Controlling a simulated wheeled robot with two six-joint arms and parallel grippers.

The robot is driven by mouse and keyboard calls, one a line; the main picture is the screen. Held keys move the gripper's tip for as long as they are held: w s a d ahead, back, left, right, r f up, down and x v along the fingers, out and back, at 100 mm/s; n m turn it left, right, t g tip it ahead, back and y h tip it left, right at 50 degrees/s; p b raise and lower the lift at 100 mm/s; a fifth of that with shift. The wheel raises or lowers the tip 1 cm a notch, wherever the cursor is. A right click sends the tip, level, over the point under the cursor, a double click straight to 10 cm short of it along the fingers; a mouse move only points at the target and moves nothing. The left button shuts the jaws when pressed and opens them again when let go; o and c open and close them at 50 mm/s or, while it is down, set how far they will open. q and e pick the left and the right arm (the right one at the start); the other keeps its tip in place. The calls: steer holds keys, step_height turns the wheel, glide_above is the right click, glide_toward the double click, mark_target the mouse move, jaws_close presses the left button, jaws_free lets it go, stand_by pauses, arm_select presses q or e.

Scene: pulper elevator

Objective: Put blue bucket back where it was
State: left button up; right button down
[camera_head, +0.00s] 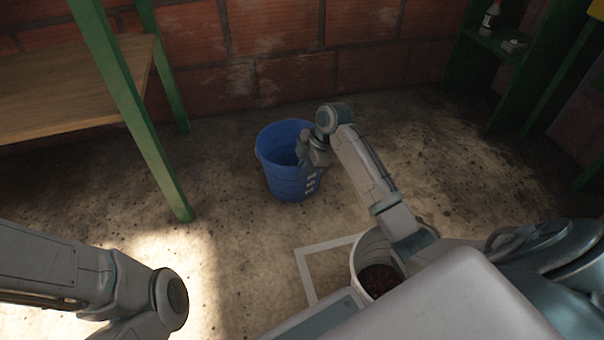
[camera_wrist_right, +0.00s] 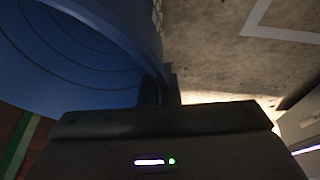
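The blue bucket (camera_head: 285,170) stands upright on or just above the concrete floor in the head view, near the brick wall. I cannot tell whether its base touches the floor. My right gripper (camera_head: 305,160) is at the right side of its rim. In the right wrist view the blue bucket (camera_wrist_right: 75,60) fills the upper left, and the right gripper's fingers (camera_wrist_right: 160,90) are on either side of its wall, shut on it. My left arm reaches in at the lower left of the head view; its gripper is out of view.
A white bucket (camera_head: 358,262) with dark red contents stands beside a white outline (camera_head: 305,272) on the floor, partly hidden by my right arm. A green-framed wooden table (camera_head: 75,90) is at the left, a green shelf (camera_head: 490,45) at the upper right.

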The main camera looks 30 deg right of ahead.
steer(key=shift+r, duration=0.1)
steer(key=c, duration=1.6)
jaws_free()
steer(key=p+v, duration=0.8)
steer(key=v, duration=0.4)
steer(key=shift+a+p, duration=0.1)
steer(key=shift+p, duration=0.25)
